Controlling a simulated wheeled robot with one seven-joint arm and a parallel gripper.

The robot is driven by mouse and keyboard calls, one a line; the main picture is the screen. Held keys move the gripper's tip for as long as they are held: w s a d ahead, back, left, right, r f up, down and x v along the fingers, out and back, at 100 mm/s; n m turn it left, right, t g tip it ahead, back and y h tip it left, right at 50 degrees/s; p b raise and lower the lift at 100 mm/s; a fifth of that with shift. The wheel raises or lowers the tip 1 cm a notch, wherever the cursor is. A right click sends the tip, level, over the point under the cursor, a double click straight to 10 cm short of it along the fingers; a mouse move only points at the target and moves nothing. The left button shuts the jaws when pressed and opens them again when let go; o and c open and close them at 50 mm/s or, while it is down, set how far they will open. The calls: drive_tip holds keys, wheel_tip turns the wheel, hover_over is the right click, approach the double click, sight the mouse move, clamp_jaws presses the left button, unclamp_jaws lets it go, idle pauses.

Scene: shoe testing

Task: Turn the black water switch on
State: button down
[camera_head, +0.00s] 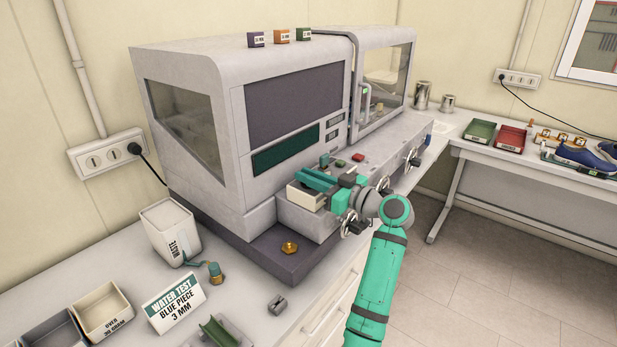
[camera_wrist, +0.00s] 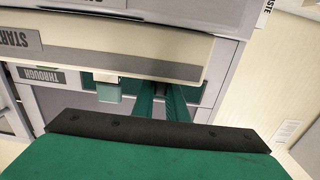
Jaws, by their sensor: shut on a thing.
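My gripper (camera_head: 326,184) reaches the front of the grey testing machine (camera_head: 292,135), by a cream drawer-like part (camera_head: 304,196). In the wrist view, its two green fingers (camera_wrist: 162,100) run close together under the edge of the cream part (camera_wrist: 120,58), marked START. The fingers are shut on a small dark part that is mostly hidden. I cannot tell if that part is the black water switch. A teal block (camera_wrist: 107,88) sits left of the fingers. Black-and-metal knobs (camera_head: 413,157) show along the machine's front.
A red button (camera_head: 358,157) is on the machine's ledge. A brass piece (camera_head: 289,246) lies on its dark base. A white container (camera_head: 171,232), a water test sign (camera_head: 174,302) and bins (camera_head: 103,310) stand at front left. The floor (camera_head: 480,240) at right is clear.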

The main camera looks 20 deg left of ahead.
drive_tip(key=shift+m+t, duration=0.3)
drive_tip(key=shift+t, duration=0.1)
drive_tip(key=m+t+h, duration=0.2)
drive_tip(key=t, duration=0.1)
drive_tip(key=m+t+h, duration=0.3)
drive_tip(key=shift+s+a+t, duration=0.15)
drive_tip(key=shift+t, duration=0.15)
drive_tip(key=m+t+h, duration=0.2)
drive_tip(key=m+h, duration=0.1)
drive_tip(key=h, duration=0.1)
drive_tip(key=m+t+h, duration=0.2)
drive_tip(key=m+h, duration=0.1)
drive_tip(key=h, duration=0.1)
drive_tip(key=shift+a, duration=0.1)
drive_tip(key=m+h, duration=0.1)
drive_tip(key=h, duration=0.2)
drive_tip(key=m+h, duration=0.2)
drive_tip(key=shift+m+h, duration=0.3)
drive_tip(key=shift+h, duration=0.1)
drive_tip(key=shift+m+g+h, duration=0.3)
drive_tip(key=shift+m+h, duration=1)
drive_tip(key=shift+h, duration=0.7)
drive_tip(key=shift+d+h, duration=0.2)
drive_tip(key=shift+h, duration=0.1)
drive_tip(key=c, duration=1.8)
unclamp_jaws()
drive_tip(key=shift+o, duration=0.2)
drive_tip(key=v, duration=1)
drive_tip(key=shift+s+a, duration=0.2)
drive_tip(key=shift+s, duration=0.05)
